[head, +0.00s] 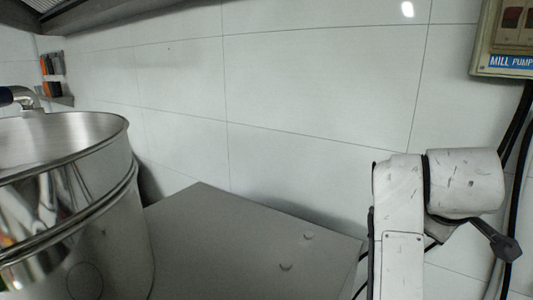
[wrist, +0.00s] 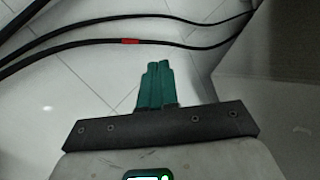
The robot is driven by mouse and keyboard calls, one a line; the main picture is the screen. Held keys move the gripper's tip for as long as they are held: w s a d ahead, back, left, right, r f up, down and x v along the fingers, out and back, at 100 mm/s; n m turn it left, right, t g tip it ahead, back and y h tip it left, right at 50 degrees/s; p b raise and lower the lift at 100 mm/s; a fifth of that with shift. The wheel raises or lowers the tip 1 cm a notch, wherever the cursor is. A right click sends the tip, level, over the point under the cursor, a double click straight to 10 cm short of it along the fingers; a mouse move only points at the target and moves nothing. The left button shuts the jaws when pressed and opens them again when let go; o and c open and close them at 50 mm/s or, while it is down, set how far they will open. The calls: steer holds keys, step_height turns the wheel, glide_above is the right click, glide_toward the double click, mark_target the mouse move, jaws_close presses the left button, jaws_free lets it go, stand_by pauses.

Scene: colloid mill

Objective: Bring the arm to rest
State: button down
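My gripper (wrist: 156,80) shows in the wrist view as two green fingers on a dark bar. The fingers lie side by side against each other, with nothing seen between them. Beyond them are a pale tiled surface and black cables. In the head view, my white, scuffed arm (head: 402,205) stands bent at the right, in front of the tiled wall. A dark part sticks out at its lower right; I cannot tell whether it belongs to the gripper.
A large steel vessel (head: 65,215) stands at the left, beside a grey flat top (head: 235,245) that is bare. A box marked MILL PUMP (head: 505,40) hangs at the upper right. Black cables (wrist: 125,40), one with a red band, run past my gripper.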

steer(key=s+f+m+g+y, duration=0.15)
steer(key=s+f, duration=0.45)
steer(key=f, duration=0.6)
steer(key=s+f+m+g+y, duration=0.15)
steer(key=s+f, duration=0.45)
steer(key=f, duration=0.6)
steer(key=s+a+f+m+g, duration=0.1)
steer(key=s+f, duration=0.3)
steer(key=s, duration=0.4)
steer(key=s+a+f+m+g+y, duration=0.1)
steer(key=s+a+f+m, duration=0.1)
steer(key=s+f, duration=0.3)
steer(key=s+a+f+m+g+y, duration=0.1)
steer(key=s+f, duration=0.4)
steer(key=s, duration=0.5)
steer(key=shift+s+a+f+m, duration=0.15)
steer(key=shift+s+a+m, duration=0.05)
steer(key=shift+s+m, duration=0.15)
steer(key=shift+d, duration=0.1)
